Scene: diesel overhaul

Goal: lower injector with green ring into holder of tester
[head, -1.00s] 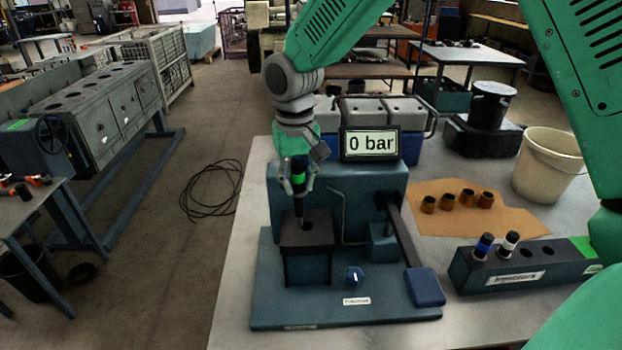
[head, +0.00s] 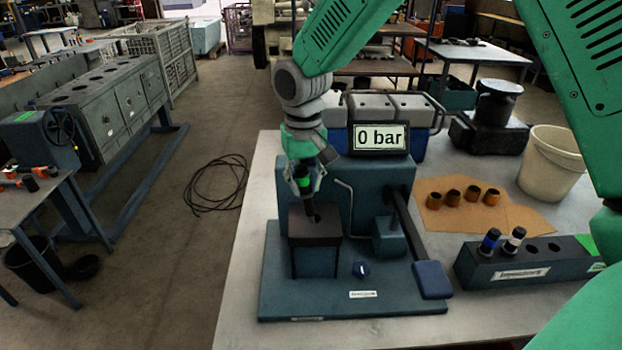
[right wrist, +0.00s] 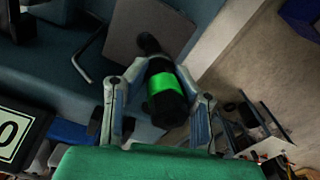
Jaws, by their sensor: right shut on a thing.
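The black injector with a green ring (head: 304,187) is in my right gripper (head: 306,180). In the right wrist view the two fingers (right wrist: 160,100) close on either side of its body, and the bright green ring (right wrist: 164,82) shows between them. The injector is tilted, its thin tip pointing down at the holder (head: 315,260), a dark block on the tester (head: 270,290). My left gripper is out of view.
A lever with a blue pad (head: 432,280) is right of the holder. An injector rack (head: 520,266) with two injectors, brown sleeves (head: 472,194) on cardboard and a white bucket (head: 552,165) stand further right.

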